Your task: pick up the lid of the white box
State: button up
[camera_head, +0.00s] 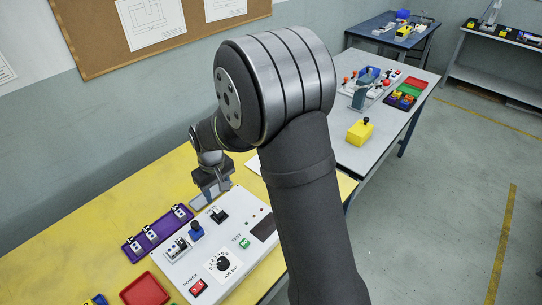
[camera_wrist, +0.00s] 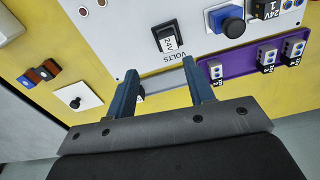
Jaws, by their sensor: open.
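A white square top with a small black knob (camera_wrist: 77,101), which looks like the lid of the white box, lies on the yellow table at the left of the wrist view. In the head view only a white corner (camera_head: 253,165), probably of this box, shows beside my arm; the rest is hidden. My gripper (camera_wrist: 158,76) is open with nothing held between its fingers. It is over the edge of the white control panel, to the right of the knobbed lid in the wrist view. In the head view my gripper (camera_head: 212,195) hangs just behind the panel.
A red tray (camera_head: 145,290) is at front left. A yellow box (camera_head: 360,131) stands on the grey table.

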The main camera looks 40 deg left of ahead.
jog(key=w+a+r+m, duration=0.2)
jog(key=w+a, duration=0.1)
jog(key=w, duration=0.7)
jog(key=w+a+r+m, duration=0.2)
jog(key=w+a+m, duration=0.1)
jog(key=w, duration=0.6)
jog(key=w+a+r+m, duration=0.2)
jog(key=w+a, duration=0.1)
jog(key=w, duration=0.7)
jog(key=f, duration=1.7)
jog(key=shift+s+d+f, duration=0.1)
jog(key=shift+s, duration=0.15)
grip_shut()
